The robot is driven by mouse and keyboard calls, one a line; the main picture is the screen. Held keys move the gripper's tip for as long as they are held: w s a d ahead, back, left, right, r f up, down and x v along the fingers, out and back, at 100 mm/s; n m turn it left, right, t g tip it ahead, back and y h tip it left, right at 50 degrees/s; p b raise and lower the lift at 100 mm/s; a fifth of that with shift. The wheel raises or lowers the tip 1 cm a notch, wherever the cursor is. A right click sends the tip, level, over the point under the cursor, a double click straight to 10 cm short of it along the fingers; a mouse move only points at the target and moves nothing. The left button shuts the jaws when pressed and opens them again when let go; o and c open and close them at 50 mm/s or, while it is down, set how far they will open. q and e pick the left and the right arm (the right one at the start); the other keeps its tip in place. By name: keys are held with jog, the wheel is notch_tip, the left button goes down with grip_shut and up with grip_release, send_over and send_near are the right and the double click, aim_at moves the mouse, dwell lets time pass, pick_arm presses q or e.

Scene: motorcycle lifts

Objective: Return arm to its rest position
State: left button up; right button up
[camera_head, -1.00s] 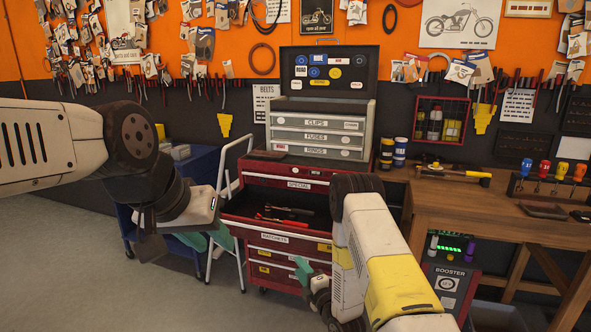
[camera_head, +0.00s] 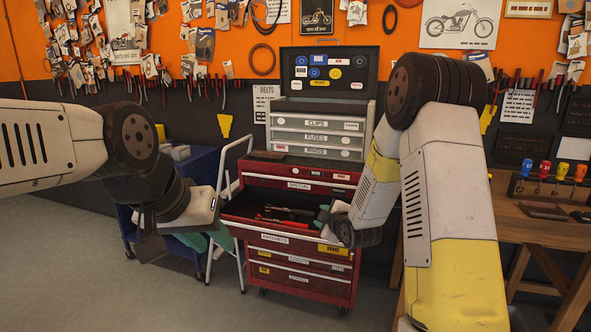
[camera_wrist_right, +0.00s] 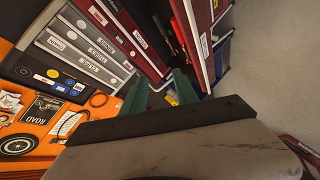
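My right arm (camera_head: 440,190) rises large on the right of the head view, bent at a dark joint near the top. Its gripper (camera_head: 326,214) is mostly hidden behind its wrist, at the right end of the open tool drawer. In the right wrist view the two green fingers of this gripper (camera_wrist_right: 160,84) stand apart with nothing between them. My left arm (camera_head: 60,145) reaches in from the left. Its gripper (camera_head: 209,241) points down beside the drawer's left end, with its green fingers apart and empty.
A red tool cabinet (camera_head: 290,258) stands ahead, its top drawer (camera_head: 255,222) open with red-handled tools (camera_head: 285,220) inside. A grey chest (camera_head: 318,135) sits on top. A wooden workbench (camera_head: 525,228) is at right, a blue cart (camera_head: 200,170) at left. Floor is clear at lower left.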

jog(key=s+d+r+m+g+h, duration=0.1)
jog(key=s+d+r+m+g, duration=0.1)
jog(key=s+r+m, duration=0.3)
jog(key=s+d+r+m+g+h, duration=0.1)
jog(key=s+d+r+m, duration=0.2)
jog(key=s+r, duration=0.5)
jog(key=s+r+m+g, duration=0.1)
jog(key=s+m+g, duration=0.1)
jog(key=s, duration=0.9)
jog(key=s+r+m+g, duration=0.2)
jog(key=s+m, duration=0.2)
jog(key=s, duration=0.7)
jog(key=shift+s+d+r, duration=0.15)
jog(key=shift+s+d, duration=0.25)
jog(key=shift+o, duration=0.3)
